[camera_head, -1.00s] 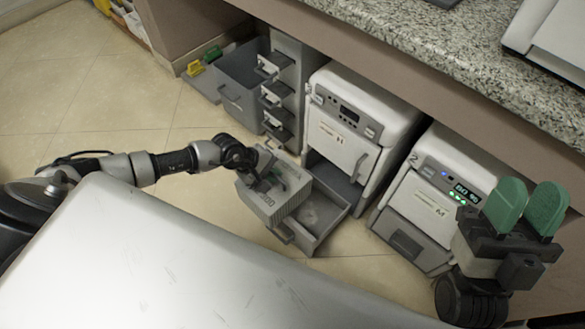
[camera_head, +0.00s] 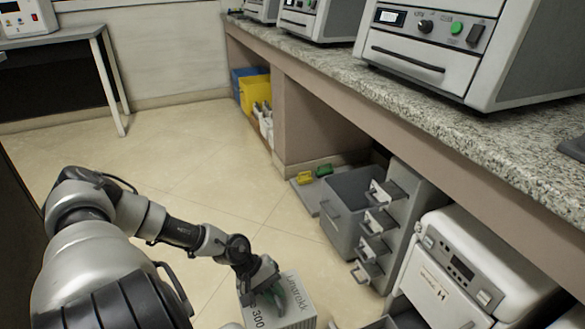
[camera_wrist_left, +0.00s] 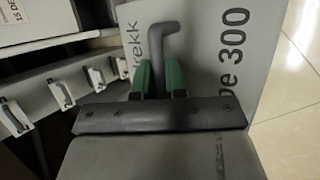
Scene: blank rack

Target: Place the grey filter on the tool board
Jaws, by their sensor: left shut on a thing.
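The grey filter (camera_head: 298,303) is a light grey box marked "300" at the bottom middle of the head view. My left gripper (camera_head: 270,294) is shut on its dark bent handle. In the left wrist view, the green fingertips (camera_wrist_left: 159,76) close around the handle, with the filter's lettered face (camera_wrist_left: 235,75) behind. The filter's underside is out of view. A flat grey board (camera_head: 306,194), likely the tool board, lies on the floor under the counter, beyond the filter. It bears a yellow and a green item. My right gripper is out of view.
A grey bin (camera_head: 350,205) and a rack with several handled drawers (camera_head: 408,215) stand right of the board. A white machine (camera_head: 462,268) is at the right, below the granite counter (camera_head: 455,130). The tiled floor (camera_head: 200,150) to the left is clear.

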